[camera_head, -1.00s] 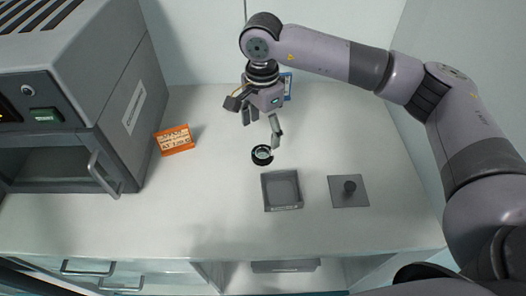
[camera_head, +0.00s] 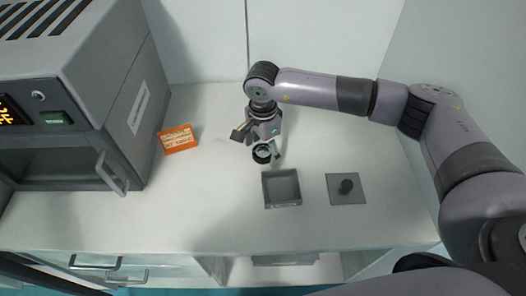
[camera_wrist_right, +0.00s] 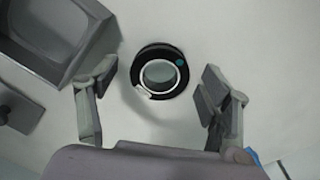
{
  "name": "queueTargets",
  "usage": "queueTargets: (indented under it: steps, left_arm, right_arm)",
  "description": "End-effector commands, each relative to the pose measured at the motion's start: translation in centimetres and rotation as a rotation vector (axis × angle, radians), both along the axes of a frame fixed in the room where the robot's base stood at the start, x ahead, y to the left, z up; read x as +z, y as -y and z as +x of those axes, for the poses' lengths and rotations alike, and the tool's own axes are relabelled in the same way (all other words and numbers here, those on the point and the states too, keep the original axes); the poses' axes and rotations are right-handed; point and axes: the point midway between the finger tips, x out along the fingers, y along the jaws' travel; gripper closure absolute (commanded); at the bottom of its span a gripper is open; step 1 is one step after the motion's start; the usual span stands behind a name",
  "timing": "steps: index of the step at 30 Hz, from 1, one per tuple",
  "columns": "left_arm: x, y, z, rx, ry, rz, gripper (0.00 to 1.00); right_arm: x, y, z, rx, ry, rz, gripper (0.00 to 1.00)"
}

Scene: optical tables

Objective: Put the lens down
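The lens (camera_head: 262,154) is a small round glass in a black ring. In the head view it is at my right gripper's fingers, behind the grey tray. It also shows in the wrist view (camera_wrist_right: 160,72), in the gap between the fingers, with white surface around it. My right gripper (camera_head: 264,149) is pointed down over the lens. In the wrist view the two fingers (camera_wrist_right: 160,95) are spread wide, with a clear gap between each finger and the ring. The lens seems to rest on the white worktop (camera_head: 215,200). My left gripper is not in view.
A grey square tray (camera_head: 282,203) stands in front of the lens. A grey plate with a dark knob (camera_head: 346,187) lies to its right. An orange label card (camera_head: 178,139) and a large grey oven (camera_head: 85,120) are at left.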

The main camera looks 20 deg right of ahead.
Motion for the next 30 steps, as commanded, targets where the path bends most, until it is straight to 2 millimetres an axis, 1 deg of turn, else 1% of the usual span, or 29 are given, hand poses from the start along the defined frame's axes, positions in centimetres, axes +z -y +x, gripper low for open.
queueTargets:
  steps: [2,25,30]
  left_arm:
    - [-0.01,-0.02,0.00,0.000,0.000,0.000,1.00]
    - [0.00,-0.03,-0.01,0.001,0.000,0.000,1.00]
    - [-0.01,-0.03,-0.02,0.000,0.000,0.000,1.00]
  right_arm:
    - [0.03,-0.01,0.01,0.000,0.000,0.000,0.33]
    - [0.09,0.00,0.02,0.000,0.001,0.000,0.84]
    - [0.14,0.00,0.03,0.000,0.001,0.000,0.85]
